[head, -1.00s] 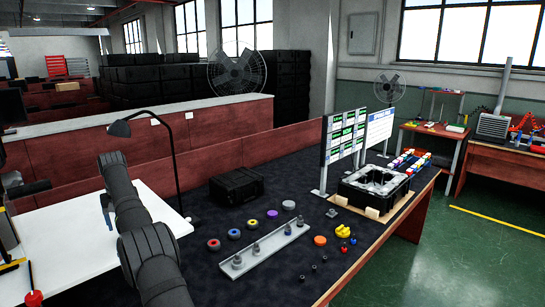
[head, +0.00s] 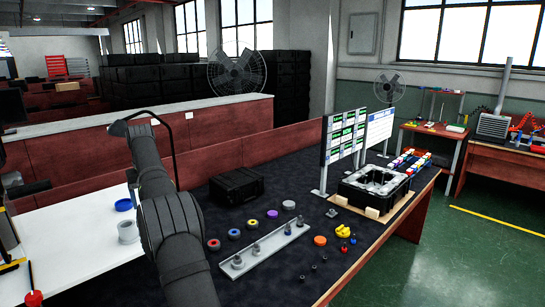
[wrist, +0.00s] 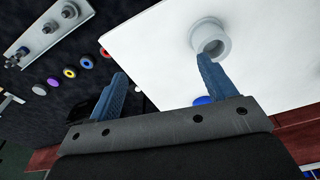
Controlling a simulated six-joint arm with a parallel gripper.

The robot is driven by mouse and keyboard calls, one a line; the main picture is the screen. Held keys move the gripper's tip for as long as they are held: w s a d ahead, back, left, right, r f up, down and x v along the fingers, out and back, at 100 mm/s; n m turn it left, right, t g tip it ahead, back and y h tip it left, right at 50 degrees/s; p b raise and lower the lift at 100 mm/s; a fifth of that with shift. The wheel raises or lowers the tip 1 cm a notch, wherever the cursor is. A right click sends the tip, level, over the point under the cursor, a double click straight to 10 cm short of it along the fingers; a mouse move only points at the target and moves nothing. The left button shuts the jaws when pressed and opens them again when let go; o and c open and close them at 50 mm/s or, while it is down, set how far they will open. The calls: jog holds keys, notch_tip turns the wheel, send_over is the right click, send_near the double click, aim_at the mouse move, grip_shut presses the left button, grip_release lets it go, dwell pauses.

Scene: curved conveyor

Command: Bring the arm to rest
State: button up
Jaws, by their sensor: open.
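My gripper (wrist: 163,82) shows in the wrist view with its two blue fingers spread wide and nothing between them. Its right fingertip appears just in front of a light grey hollow cylinder (wrist: 210,39) on the white table (wrist: 150,45); I cannot tell whether they touch. In the head view my arm rises from the bottom and hides most of the gripper. The grey cylinder (head: 128,232) and a blue ring (head: 123,205) stand on the white table left of the arm. The blue ring is partly hidden behind the finger in the wrist view (wrist: 203,100).
Right of my arm, a dark mat holds a grey bar with pegs (head: 265,250), several coloured rings, a black case (head: 237,186) and an open black crate (head: 375,188). Display boards (head: 342,150) stand behind.

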jog(key=s+a+r+n, duration=0.2)
jog(key=s+n, duration=0.2)
jog(key=s, duration=0.5)
jog(key=s+a+r+n+g, duration=0.15)
jog(key=s+n, duration=0.35)
jog(key=s, duration=0.5)
jog(key=s+a+r+n, duration=0.2)
jog(key=s+n, duration=0.2)
jog(key=s, duration=0.5)
jog(key=s+a+f+n, duration=0.1)
jog(key=s+a+f, duration=0.1)
jog(key=s+a, duration=0.8)
jog(key=shift+a+f+y, duration=0.2)
jog(key=shift+a+y, duration=0.1)
jog(key=shift+a, duration=0.25)
jog(key=shift+s, duration=0.1)
